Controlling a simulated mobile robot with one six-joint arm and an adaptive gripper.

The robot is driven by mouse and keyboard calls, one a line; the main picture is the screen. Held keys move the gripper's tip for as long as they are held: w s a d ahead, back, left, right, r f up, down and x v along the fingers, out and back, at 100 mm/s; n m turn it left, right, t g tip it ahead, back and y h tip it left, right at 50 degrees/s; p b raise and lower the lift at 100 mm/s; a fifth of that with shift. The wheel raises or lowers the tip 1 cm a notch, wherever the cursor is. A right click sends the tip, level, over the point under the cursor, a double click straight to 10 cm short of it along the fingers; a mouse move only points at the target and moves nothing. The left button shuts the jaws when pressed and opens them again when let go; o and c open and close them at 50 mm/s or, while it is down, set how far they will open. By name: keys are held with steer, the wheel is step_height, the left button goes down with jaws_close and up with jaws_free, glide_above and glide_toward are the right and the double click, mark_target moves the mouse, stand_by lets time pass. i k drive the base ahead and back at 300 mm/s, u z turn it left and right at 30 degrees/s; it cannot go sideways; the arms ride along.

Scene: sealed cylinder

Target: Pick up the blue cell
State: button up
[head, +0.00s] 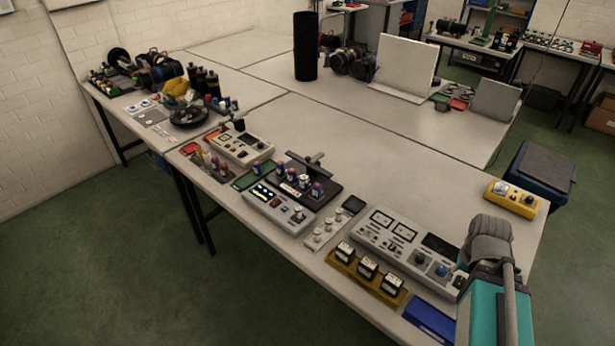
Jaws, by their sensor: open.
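Several small upright cells stand in a row on a black tray (327,197) near the middle of the front bench. They show blue bodies with red or pale parts, such as the right-end cell (317,190) and the cell beside it (304,182). They are too small to tell which one is the blue cell. More small cells (215,165) stand in a reddish rack to the left. Part of my arm, grey and teal, shows at the lower right, well apart from the cells. My gripper's fingertips are not visible.
A grey device with knobs (278,212) sits in front of the black tray. A meter panel (405,247), a yellow rack of black blocks (367,272) and a blue box (430,318) lie to the right. A black cylinder (305,47) stands behind.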

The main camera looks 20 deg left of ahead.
mark_target(304, 181)
steer(key=k, duration=1.05)
steer(key=u, duration=0.95)
steer(key=i, duration=1)
steer(key=z, duration=0.05)
